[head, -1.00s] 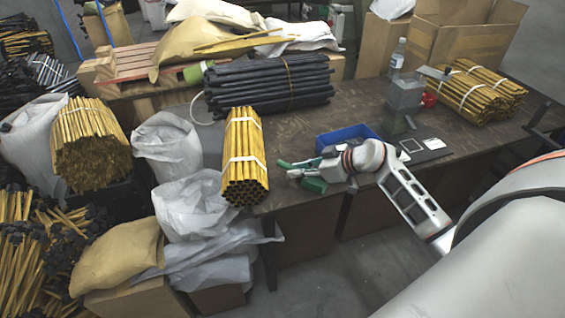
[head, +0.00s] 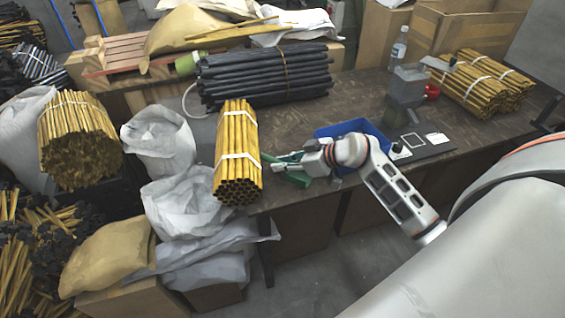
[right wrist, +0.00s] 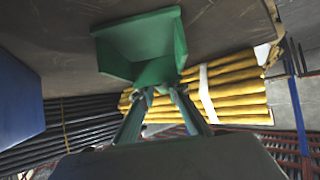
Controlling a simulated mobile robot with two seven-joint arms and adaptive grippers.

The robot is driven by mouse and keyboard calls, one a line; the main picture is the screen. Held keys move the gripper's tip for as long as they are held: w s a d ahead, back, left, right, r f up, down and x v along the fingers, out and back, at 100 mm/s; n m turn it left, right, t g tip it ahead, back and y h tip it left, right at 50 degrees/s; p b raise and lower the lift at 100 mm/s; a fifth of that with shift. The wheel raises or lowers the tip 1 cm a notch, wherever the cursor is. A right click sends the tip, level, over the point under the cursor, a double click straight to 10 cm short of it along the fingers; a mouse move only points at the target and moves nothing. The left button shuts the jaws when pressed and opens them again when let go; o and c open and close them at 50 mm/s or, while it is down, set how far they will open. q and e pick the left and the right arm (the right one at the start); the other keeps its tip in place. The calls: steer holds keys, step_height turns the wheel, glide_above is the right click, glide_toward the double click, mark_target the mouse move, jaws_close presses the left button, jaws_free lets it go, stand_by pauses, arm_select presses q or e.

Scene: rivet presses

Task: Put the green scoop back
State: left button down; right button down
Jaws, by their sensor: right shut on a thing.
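The green scoop (head: 299,178) is held by my right gripper (head: 281,166) above the front edge of the dark table. In the right wrist view the scoop (right wrist: 143,48) shows its open, hollow side, and the fingertips (right wrist: 153,96) are shut on its narrow end. In the head view the gripper covers part of the scoop. A blue bin (head: 372,130) stands on the table just behind my right wrist; the arm hides part of it, and its contents cannot be made out. Its blue side (right wrist: 20,95) seems to show at the left in the right wrist view. My left gripper is not in view.
Black tubes (head: 265,75) lie behind. A grey box-like device (head: 407,90), a bottle (head: 398,48) and more yellow tubes (head: 480,85) are to the right. The table's middle (head: 350,98) is clear.

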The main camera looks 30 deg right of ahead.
steer(key=c, duration=2)
jaws_free()
